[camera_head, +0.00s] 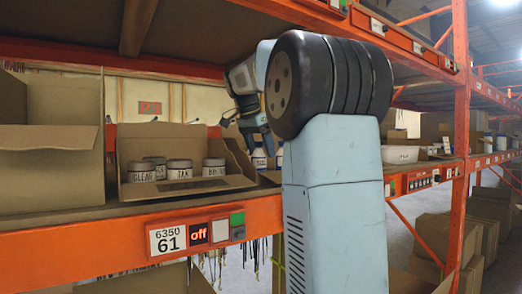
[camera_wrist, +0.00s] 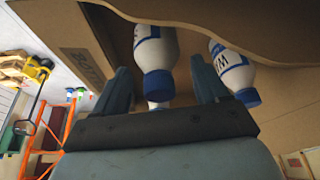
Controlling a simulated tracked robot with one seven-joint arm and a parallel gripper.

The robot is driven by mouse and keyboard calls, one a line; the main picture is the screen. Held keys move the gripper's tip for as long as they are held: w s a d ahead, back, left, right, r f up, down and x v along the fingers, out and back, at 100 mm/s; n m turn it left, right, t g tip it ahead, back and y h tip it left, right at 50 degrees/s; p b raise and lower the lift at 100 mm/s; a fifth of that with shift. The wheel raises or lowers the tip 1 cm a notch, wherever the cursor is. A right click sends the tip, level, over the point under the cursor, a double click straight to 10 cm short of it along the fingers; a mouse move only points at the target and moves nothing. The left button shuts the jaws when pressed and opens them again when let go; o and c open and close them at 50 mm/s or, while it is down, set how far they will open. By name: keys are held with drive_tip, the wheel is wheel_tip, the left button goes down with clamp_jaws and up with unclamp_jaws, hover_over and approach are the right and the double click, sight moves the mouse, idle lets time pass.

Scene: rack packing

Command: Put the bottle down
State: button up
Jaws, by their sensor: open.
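White bottles with blue caps stand in a cardboard box at the centre of the shelf. In the wrist view one bottle (camera_wrist: 155,50) lies ahead of and between the fingers of my open gripper (camera_wrist: 163,85). A second bottle (camera_wrist: 233,70) with dark lettering is beside the right finger. A small white part shows below the first blue cap; I cannot tell what it belongs to. In the head view my gripper (camera_head: 253,135) is above the bottles (camera_head: 259,158), partly hidden by my arm. I cannot tell whether a finger touches a bottle.
An open cardboard box (camera_head: 190,190) left of my gripper holds several lidded jars (camera_head: 180,170). Another box (camera_head: 50,150) stands at the far left. The orange shelf edge (camera_head: 110,245) runs in front, an upper shelf overhead. A white bin (camera_head: 400,154) is to the right.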

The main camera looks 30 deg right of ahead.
drive_tip(key=v, duration=1.2)
drive_tip(key=shift+s, duration=0.1)
